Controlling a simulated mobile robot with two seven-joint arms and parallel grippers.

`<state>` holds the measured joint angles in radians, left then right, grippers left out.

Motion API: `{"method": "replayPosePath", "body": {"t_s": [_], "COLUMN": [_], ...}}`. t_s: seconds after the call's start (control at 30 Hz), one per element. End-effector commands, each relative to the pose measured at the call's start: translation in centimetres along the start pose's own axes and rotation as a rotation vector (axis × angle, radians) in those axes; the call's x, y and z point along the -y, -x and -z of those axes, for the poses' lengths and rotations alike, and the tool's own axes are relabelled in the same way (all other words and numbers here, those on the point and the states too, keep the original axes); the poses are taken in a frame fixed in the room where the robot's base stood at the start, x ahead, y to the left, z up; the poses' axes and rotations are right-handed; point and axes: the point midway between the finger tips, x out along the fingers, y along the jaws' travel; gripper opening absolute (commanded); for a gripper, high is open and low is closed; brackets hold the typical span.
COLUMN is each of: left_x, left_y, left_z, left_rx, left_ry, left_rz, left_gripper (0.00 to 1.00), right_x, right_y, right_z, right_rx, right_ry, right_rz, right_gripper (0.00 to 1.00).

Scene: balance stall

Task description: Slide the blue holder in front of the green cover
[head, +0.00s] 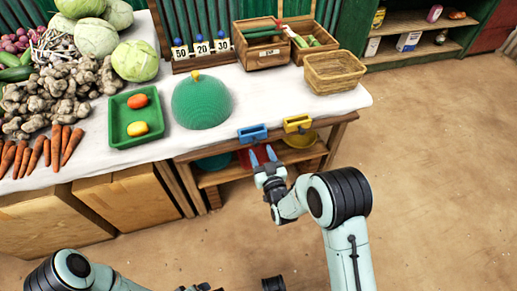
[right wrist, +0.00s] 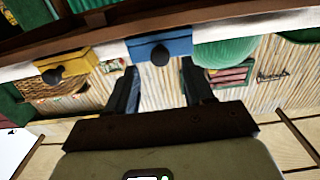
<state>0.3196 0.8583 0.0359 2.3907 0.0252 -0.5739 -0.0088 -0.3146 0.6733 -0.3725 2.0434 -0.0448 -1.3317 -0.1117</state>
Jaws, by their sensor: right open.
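The blue holder (head: 252,133) sits at the table's front edge, right of and nearer than the domed green cover (head: 201,103) with its yellow knob. In the right wrist view, the blue holder (right wrist: 165,44) shows a dark knob on its face, and part of the green cover (right wrist: 226,53) shows to its right. My right gripper (head: 263,155) is open and empty, just off the front edge near the blue holder. Its fingers (right wrist: 160,72) appear on either side of the knob, seemingly not touching it. At the bottom edge my left arm is cut off, and its fingers are not clear.
A yellow holder (head: 297,123) is right of the blue one on the same edge. A green tray (head: 136,120) with two small objects stands left of the cover. A wicker basket (head: 334,71) is at the right. Low shelves (head: 240,172) lie under the edge.

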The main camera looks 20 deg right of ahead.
Motion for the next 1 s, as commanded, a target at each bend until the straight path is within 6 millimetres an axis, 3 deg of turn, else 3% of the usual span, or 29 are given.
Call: {"method": "replayPosePath", "body": {"t_s": [0.2, 0.57, 0.73, 0.9, 1.0], "left_x": [0.2, 0.2, 0.2, 0.2, 0.3], "left_y": [-0.5, -0.5, -0.5, -0.6, -0.7], "left_z": [0.6, 0.8, 0.8, 0.8, 0.9], "left_rx": [-0.017, -0.023, -0.023, -0.023, -0.028], "left_ry": [0.002, 0.002, 0.002, 0.002, 0.002], "left_rz": [0.001, 0.002, 0.002, 0.002, 0.002], "left_gripper": [0.93, 0.93, 0.93, 0.93, 0.93], "right_x": [0.1, 0.1, 0.1, 0.2, 1.5], "right_y": [-2.5, -3.0, -3.0, -3.0, -3.0], "right_z": [-0.1, 0.0, 0.0, 0.0, -0.1], "right_rx": [-0.001, 0.001, 0.001, 0.001, 0.0], "right_ry": [0.0, -0.001, 0.0, -0.001, -0.003], "right_rz": [0.001, 0.001, 0.001, 0.002, 0.004], "right_gripper": [0.52, 0.52, 0.0, 0.0, 0.0]}}
